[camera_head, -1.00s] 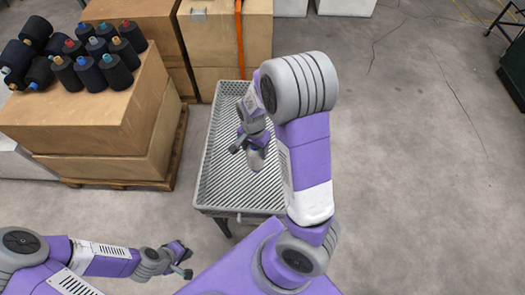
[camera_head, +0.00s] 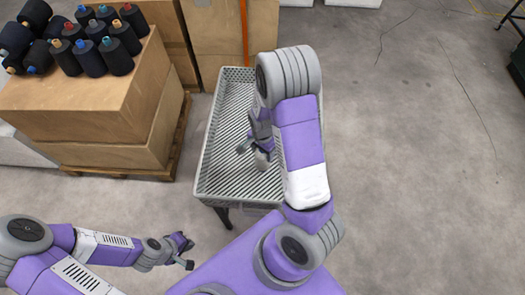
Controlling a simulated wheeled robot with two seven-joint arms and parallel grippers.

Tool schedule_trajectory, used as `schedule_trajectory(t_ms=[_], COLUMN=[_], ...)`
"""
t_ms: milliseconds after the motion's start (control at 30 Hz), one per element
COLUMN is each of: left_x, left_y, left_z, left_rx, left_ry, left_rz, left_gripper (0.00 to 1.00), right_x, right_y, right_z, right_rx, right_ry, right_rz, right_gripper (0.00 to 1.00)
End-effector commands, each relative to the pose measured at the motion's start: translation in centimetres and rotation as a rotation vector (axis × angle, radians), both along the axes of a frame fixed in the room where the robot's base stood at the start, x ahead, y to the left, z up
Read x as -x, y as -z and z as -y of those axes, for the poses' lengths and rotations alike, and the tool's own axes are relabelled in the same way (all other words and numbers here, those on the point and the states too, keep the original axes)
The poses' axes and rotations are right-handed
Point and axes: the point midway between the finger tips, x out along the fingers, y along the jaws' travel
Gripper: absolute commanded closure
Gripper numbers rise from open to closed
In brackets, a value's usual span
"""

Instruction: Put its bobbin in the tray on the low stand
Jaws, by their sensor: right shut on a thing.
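The grey tray (camera_head: 212,180) with a ribbed floor stands on a low stand with dark legs, in the middle of the head view. My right arm reaches over its right side. My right gripper (camera_head: 255,150) is over the tray and shut on a pale grey bobbin (camera_head: 262,161), which is partly hidden by the gripper. I cannot tell whether the bobbin touches the tray floor. The visible part of the tray floor is otherwise empty. My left gripper (camera_head: 186,252) is open and empty, low at the left, in front of the tray and apart from it.
Wooden boxes (camera_head: 95,110) on a pallet stand left of the tray, with several dark bobbins (camera_head: 88,58) on top. More boxes (camera_head: 215,35) with an orange strap stand behind the tray. The concrete floor (camera_head: 410,170) at the right is clear.

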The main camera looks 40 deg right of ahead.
Motion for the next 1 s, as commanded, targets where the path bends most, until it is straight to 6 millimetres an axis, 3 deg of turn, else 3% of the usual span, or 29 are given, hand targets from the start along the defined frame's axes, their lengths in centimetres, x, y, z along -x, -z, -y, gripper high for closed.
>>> schedule_trajectory(t_ms=[200,233,400,767,1000], left_x=[0.0,0.0,0.0,0.0,0.0], left_y=[0.2,0.2,0.1,-0.3,-2.0], left_z=[0.0,0.0,0.0,0.0,0.0], left_rx=[0.0,0.0,0.0,0.0,0.0], left_ry=[0.0,0.0,0.0,0.0,0.0], left_rz=[0.0,0.0,0.0,0.0,0.0], left_gripper=[1.0,1.0,1.0,1.0,1.0], right_x=[0.0,0.0,0.0,0.0,-0.2], right_y=[0.2,0.3,0.2,-0.5,-5.1], right_z=[0.0,0.0,0.0,0.0,0.0], right_rx=[0.001,0.0,0.0,0.001,0.001], right_ry=[-0.001,-0.001,-0.001,0.0,-0.002], right_rz=[0.001,0.0,0.0,0.001,0.006], right_gripper=[0.96,0.33,0.09,0.09,0.09])
